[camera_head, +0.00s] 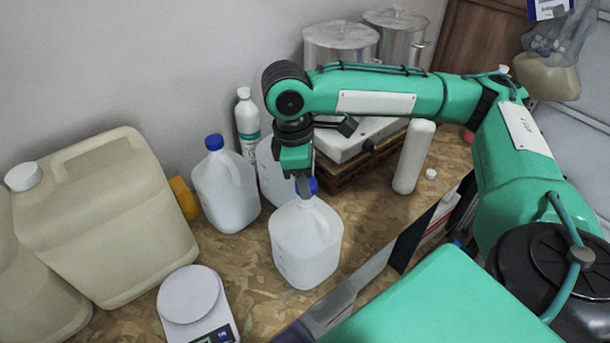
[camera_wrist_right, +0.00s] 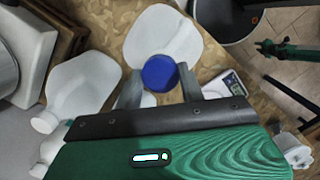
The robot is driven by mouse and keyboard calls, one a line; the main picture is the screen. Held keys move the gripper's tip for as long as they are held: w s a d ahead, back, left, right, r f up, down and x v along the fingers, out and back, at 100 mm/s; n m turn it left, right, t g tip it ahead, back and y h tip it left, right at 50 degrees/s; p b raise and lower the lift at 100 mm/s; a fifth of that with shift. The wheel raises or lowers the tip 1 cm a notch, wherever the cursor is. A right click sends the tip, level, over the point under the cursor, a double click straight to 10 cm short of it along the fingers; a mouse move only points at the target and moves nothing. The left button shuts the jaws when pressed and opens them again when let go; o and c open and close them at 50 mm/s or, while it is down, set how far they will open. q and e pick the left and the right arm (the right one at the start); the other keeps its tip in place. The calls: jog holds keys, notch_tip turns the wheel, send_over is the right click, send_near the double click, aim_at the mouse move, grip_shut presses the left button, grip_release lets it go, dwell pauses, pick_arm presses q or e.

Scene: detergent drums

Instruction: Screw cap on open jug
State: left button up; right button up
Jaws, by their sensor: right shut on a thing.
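My right gripper (camera_head: 306,190) points down and is shut on a blue cap (camera_head: 313,186). In the right wrist view the cap (camera_wrist_right: 160,72) sits between the two fingers. It is at the neck of the near translucent white jug (camera_head: 306,245), which stands upright on the table. That jug's body (camera_wrist_right: 163,38) shows beyond the cap in the wrist view. The gripper hides the neck, so I cannot tell whether the cap is seated. A second jug (camera_head: 225,190) at left has a blue cap on. A third jug (camera_head: 274,175) stands behind, its top hidden. My left gripper is not in view.
Large beige canisters (camera_head: 110,220) stand at left, and a kitchen scale (camera_head: 190,296) at front left. A white bottle (camera_head: 247,120) is behind the jugs. A white cylinder (camera_head: 413,157) and a small white cap (camera_head: 431,174) are at right. Steel pots (camera_head: 340,42) stand at the back.

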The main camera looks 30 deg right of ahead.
jog(key=shift+f+p, duration=0.7)
jog(key=shift+f, duration=0.15)
dwell(0.8)
jog(key=shift+f+p, duration=0.25)
jog(key=shift+p, duration=0.25)
dwell(0.9)
jog(key=shift+m+p, duration=0.4)
jog(key=shift+p, duration=0.4)
jog(key=shift+m+p, duration=0.6)
jog(key=shift+m, duration=0.2)
jog(key=shift+f+m, duration=0.15)
jog(key=shift+m, duration=0.45)
jog(key=shift+m+g+y, duration=0.3)
jog(key=shift+m, duration=0.7)
jog(key=m, duration=0.3)
jog(key=shift+m+y, duration=0.3)
jog(key=shift+d+m, duration=0.1)
jog(key=shift+m, duration=1)
